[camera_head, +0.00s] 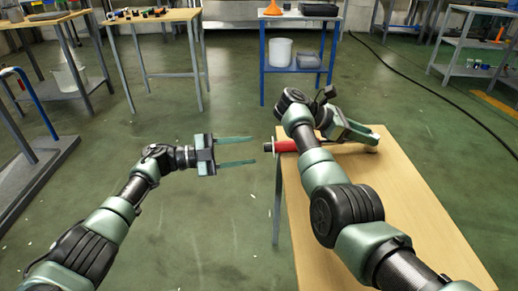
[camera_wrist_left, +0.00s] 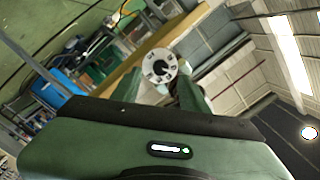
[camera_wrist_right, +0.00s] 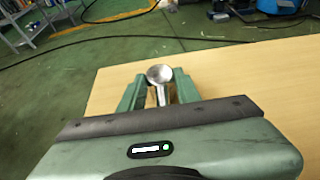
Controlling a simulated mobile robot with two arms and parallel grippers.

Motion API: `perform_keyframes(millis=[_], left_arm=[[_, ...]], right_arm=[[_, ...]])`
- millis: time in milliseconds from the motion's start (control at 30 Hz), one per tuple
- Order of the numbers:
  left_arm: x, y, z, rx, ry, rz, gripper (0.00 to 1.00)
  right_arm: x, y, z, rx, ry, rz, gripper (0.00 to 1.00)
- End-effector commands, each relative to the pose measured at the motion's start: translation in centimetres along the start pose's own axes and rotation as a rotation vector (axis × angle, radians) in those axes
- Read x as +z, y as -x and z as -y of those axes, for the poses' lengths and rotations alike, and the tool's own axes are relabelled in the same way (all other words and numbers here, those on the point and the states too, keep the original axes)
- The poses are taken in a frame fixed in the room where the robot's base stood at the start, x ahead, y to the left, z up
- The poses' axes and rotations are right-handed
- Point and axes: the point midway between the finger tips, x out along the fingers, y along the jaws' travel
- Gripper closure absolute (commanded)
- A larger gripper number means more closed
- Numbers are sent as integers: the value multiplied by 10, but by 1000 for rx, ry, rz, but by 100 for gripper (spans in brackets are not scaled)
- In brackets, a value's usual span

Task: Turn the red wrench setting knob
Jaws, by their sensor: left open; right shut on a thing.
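The red wrench (camera_head: 288,146) extends past the left edge of the wooden table, with its dark setting knob (camera_head: 268,147) at the left end. In the left wrist view the knob's round, pale end face with dark marks (camera_wrist_left: 160,66) shows between the fingers. My left gripper (camera_head: 252,150) is open and points right at the knob, its tips just short of it. My right gripper (camera_head: 362,133) is shut on the wrench above the table. Its wrist view shows the metal wrench head (camera_wrist_right: 160,75) between the fingers. My right arm hides the middle of the wrench.
The wooden table (camera_head: 425,220) is bare around my right arm. Open floor (camera_head: 200,230) surrounds my left gripper. A blue-framed table (camera_head: 295,45) with a white bucket (camera_head: 280,52) stands at the back. Shelves stand at the right, other tables at the left.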

Motion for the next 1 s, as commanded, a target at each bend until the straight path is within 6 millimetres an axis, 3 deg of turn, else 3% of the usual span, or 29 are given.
perform_keyframes(millis=[100,233,633,667,800,1000], left_arm=[[-1,-22,0,0,0,-2,56],[0,-36,1,-1,0,0,56],[0,-43,0,-1,-1,1,56],[0,-43,0,-1,-1,1,62],[0,-43,0,0,-1,1,100],[0,-43,0,1,3,1,100]], right_arm=[[1,0,0,1,-1,1,100],[1,0,0,1,-1,1,100],[0,0,0,1,-1,0,100],[0,0,0,1,-1,0,100],[0,0,0,1,-1,0,100],[0,0,0,1,-1,0,100]])
